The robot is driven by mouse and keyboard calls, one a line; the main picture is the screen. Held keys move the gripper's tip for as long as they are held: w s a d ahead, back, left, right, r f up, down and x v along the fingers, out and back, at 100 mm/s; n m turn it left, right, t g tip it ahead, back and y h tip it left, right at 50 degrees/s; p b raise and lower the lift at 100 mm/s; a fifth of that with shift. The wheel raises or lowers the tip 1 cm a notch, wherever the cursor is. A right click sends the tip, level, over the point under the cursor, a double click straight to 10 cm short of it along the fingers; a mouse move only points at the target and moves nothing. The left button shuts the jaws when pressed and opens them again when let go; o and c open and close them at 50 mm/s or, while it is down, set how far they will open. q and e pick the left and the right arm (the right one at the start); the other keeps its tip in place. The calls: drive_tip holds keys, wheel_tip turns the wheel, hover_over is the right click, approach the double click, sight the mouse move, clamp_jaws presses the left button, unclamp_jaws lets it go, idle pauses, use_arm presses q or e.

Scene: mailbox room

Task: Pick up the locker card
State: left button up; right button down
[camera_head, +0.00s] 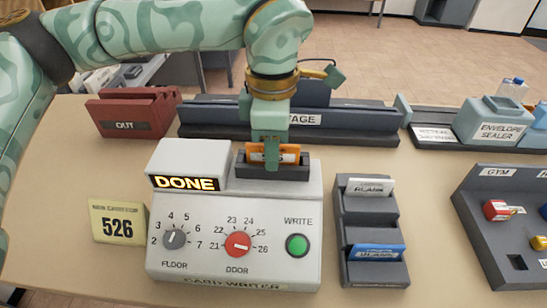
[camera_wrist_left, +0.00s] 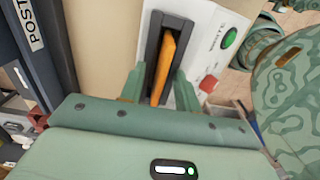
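The orange card (camera_head: 290,152) stands upright in the dark slot on top of the white card writer (camera_head: 210,240), whose display reads DONE. Its lettering is partly hidden behind a finger. My left gripper (camera_head: 271,158) is directly over the card, pointing down. In the left wrist view, the card (camera_wrist_left: 163,66) lies between the two fingertips of the left gripper (camera_wrist_left: 158,88), with a gap on both sides. The left gripper is open and not closed on the card. My right gripper shows in neither view.
A rack (camera_head: 375,225) with white and blue blank cards stands right of the writer. A yellow 526 sign (camera_head: 118,221) is at its left. Behind are a red OUT tray (camera_head: 130,118) and a dark postage rack (camera_head: 350,122). A grey GYM panel (camera_head: 490,235) is at right.

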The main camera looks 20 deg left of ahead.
use_arm(q)
clamp_jaws()
drive_tip(key=shift+r, duration=0.15)
